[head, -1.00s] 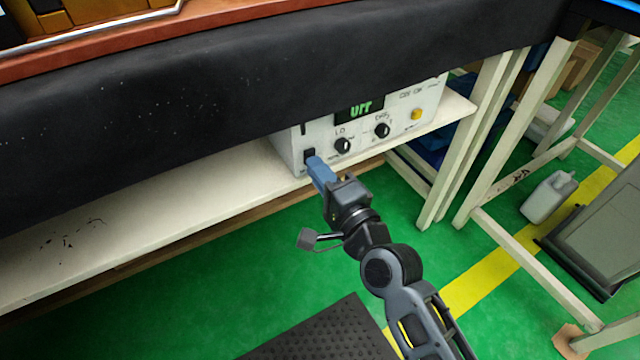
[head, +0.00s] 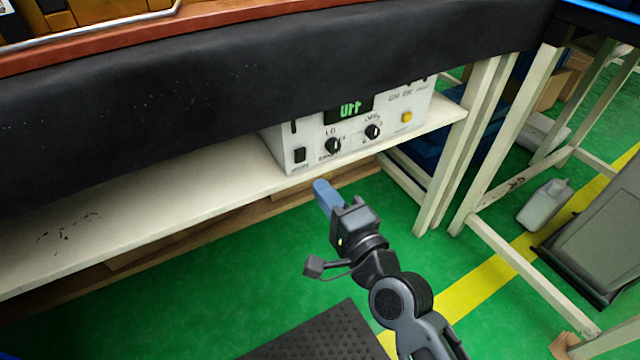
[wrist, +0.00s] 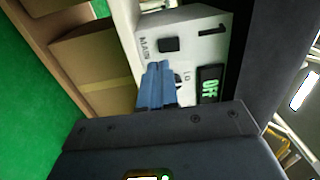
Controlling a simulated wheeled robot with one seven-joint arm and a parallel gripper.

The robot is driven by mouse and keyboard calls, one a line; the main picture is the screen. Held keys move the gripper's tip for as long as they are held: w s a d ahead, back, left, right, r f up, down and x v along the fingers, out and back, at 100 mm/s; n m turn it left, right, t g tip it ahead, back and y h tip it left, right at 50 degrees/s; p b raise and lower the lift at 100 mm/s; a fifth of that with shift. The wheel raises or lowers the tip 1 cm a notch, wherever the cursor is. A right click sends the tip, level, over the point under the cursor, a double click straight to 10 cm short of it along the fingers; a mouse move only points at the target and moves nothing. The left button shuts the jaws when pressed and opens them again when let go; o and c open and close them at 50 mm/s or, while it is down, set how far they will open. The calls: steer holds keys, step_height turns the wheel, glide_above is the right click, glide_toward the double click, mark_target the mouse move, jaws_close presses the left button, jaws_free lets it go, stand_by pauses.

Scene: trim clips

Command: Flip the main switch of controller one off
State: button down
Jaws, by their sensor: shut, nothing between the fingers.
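Controller one is a white box (head: 310,160) on the shelf under the bench. Its green display (head: 350,108) reads OFF, and this display also shows in the wrist view (wrist: 209,90). The black main switch (head: 300,155) sits at the lower left of its front panel. In the wrist view the main switch (wrist: 169,45) is clear of the fingers, next to the word MAIN and a large 1. My gripper (head: 321,186) has blue fingers, shut and empty. It is in front of and below the panel, apart from the switch.
Two black knobs (head: 332,146) and a yellow button (head: 406,117) are on the same panel. A dark cloth (head: 200,90) hangs over the box's top. White table legs (head: 455,150) stand at the right.

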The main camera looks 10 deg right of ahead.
steer(key=v, duration=0.8)
steer(key=shift+b, duration=0.4)
steer(key=shift+f, duration=0.15)
steer(key=s+d+f+n+g+h, duration=0.1)
steer(key=s+d+n+h, duration=0.2)
steer(key=s, duration=0.5)
steer(key=s+d+f+n, duration=0.2)
steer(key=s+d+n, duration=0.15)
steer(key=s, duration=0.45)
steer(key=s+d+r+n+g+h, duration=0.1)
steer(key=s+r+n, duration=0.25)
steer(key=s, duration=0.45)
steer(key=s+d+r+n+g+h, duration=0.1)
steer(key=s+r+n, duration=0.2)
steer(key=s+n, duration=0.35)
step_height(320, 180, up, 24)
steer(key=s+m+p, duration=0.1)
steer(key=p, duration=2.3)
steer(key=shift+s, duration=0.3)
steer(key=shift+m, duration=0.25)
